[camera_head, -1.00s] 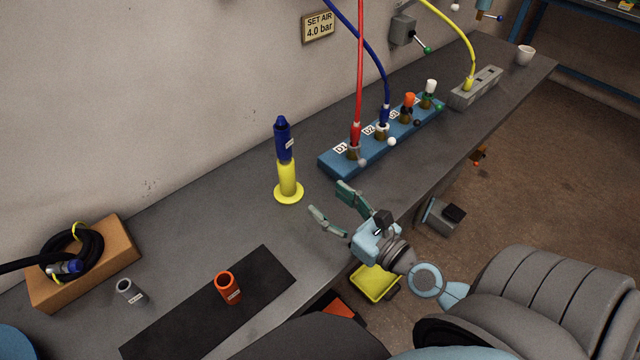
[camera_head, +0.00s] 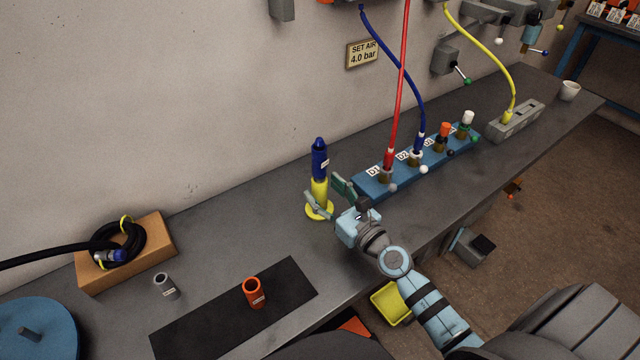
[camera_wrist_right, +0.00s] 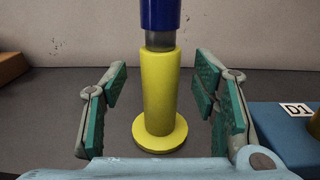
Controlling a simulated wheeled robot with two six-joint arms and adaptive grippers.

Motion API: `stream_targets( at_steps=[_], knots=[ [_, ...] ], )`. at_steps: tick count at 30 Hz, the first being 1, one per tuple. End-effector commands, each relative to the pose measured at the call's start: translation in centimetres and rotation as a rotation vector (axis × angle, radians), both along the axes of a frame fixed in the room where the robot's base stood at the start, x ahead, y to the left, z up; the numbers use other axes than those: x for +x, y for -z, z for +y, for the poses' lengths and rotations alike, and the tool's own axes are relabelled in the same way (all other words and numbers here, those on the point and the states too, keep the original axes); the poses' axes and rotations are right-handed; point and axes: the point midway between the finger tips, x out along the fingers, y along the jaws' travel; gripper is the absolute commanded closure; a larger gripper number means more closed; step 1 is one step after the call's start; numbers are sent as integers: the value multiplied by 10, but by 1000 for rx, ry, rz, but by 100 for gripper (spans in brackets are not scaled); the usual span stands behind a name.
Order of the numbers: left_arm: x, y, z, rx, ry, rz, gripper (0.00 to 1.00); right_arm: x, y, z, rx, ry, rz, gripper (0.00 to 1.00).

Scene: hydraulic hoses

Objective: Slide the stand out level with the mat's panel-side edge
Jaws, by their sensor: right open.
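The stand (camera_head: 319,194) is a yellow post on a round yellow base, upright on the bench, with a blue fitting (camera_head: 319,160) standing in its top. The black mat (camera_head: 215,320) lies flat to the left of the stand and nearer to me. The blue panel (camera_head: 372,183) is to the right of the stand. My right gripper (camera_head: 331,196) is open at the stand. In the right wrist view the yellow post (camera_wrist_right: 158,95) stands between the spread fingers (camera_wrist_right: 162,108), with a gap on each side. The left gripper is not in view.
A cardboard box (camera_head: 125,262) with a coiled black hose is at the left. Red and blue hoses rise from the panel. Bare bench lies between stand and mat.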

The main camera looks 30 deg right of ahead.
Motion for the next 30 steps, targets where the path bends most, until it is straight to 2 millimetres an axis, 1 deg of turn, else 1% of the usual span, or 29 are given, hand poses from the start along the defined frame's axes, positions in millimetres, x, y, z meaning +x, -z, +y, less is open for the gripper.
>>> stream_targets(
  at_steps=[1,3,6,15,17,18,25,26,30],
  knots=[
    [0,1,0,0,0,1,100,7,0,1,1,1,-2,46],
    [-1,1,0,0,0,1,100,15,1,2,0,0,-1,46],
    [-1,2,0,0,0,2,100,22,1,3,0,0,0,46],
    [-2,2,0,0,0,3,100,24,1,4,0,0,1,46],
    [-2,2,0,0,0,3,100,24,1,3,0,0,1,54],
    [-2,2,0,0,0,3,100,24,1,3,0,0,1,60],
    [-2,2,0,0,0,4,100,24,1,3,0,0,1,97],
    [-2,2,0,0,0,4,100,24,1,3,0,0,1,100],
    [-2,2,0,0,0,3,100,23,1,4,0,0,1,100]
  ],
)
